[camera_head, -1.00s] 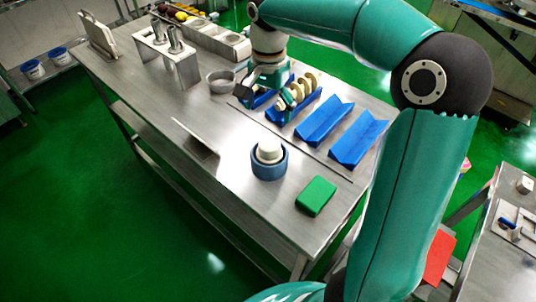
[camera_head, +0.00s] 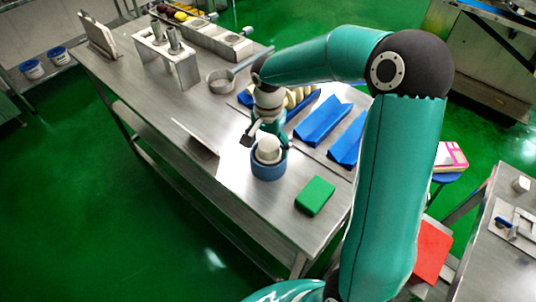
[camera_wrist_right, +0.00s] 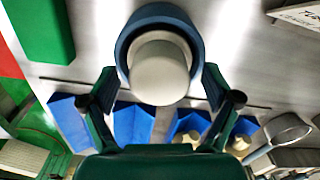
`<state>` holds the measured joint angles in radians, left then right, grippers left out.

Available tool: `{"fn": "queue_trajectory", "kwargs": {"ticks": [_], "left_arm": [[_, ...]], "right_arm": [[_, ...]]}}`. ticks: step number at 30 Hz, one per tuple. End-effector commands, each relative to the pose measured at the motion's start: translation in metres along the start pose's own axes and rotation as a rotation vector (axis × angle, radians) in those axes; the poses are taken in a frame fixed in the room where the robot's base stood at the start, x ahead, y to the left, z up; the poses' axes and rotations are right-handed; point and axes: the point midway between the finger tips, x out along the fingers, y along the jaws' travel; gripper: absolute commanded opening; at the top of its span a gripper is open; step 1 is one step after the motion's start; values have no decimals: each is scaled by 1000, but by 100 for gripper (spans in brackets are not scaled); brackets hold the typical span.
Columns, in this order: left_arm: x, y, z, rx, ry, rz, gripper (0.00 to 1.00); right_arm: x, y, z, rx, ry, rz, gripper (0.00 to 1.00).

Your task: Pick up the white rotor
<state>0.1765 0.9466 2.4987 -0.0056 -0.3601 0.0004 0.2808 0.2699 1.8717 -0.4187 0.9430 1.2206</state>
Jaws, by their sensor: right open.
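The white rotor (camera_head: 268,150), a pale rounded cylinder, sits inside a blue round holder (camera_head: 268,170) on the steel table. My right gripper (camera_head: 266,142) is open and empty, just above and behind the rotor from the head camera. In the right wrist view, the rotor (camera_wrist_right: 160,70) lies ahead, between and beyond the spread fingers of my right gripper (camera_wrist_right: 160,92). The blue holder (camera_wrist_right: 160,14) rings it there. The fingers look apart from the rotor. My left gripper is not in view.
A green block (camera_head: 315,196) lies right of the holder. A metal pan (camera_head: 221,80) and a thin plate (camera_head: 196,140) are to the left. The table's front edge is close to the holder.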

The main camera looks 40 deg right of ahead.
Motion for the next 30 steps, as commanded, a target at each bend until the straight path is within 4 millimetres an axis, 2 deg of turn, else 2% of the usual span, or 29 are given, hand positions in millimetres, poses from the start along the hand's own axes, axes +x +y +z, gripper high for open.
{"fn": "queue_trajectory", "kwargs": {"ticks": [5, 6, 21, 30], "left_arm": [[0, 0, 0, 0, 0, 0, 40], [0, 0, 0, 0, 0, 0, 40], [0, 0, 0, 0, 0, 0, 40], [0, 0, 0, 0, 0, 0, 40]], "right_arm": [[0, 0, 0, 0, 1, -1, 88], [0, 0, 0, 0, 0, 0, 85], [0, 0, 0, 0, 1, -1, 1], [-1, -1, 0, 0, 2, -2, 0]]}}
